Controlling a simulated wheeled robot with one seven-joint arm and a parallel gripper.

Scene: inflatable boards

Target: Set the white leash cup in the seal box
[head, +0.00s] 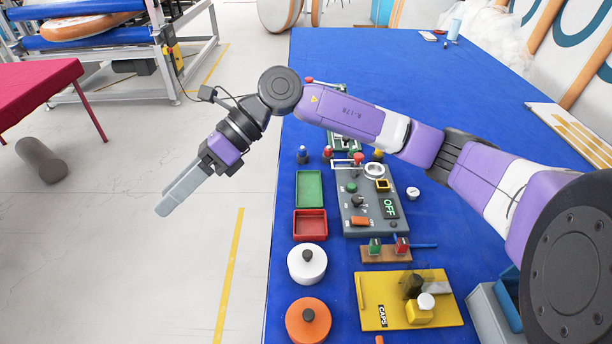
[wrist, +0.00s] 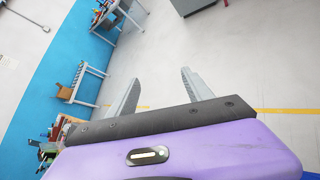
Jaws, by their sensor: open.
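A small white round piece (head: 413,193), which looks like the leash cup, sits on the blue table right of the grey control panel. A green open tray (head: 310,189) and a red open box (head: 310,223) stand left of the panel. No label shows which of them is the seal box. My gripper (head: 165,209) is out over the floor, left of the table and well apart from these things. The wrist view shows its two fingers (wrist: 161,77) spread, with nothing between them.
The control panel (head: 371,207) carries knobs and an OFF display. A white lidded pot (head: 307,264), an orange lidded pot (head: 309,320) and a yellow CAPS board (head: 440,292) are near the front. My arm crosses above the table. The far blue tabletop (head: 380,65) is mostly clear.

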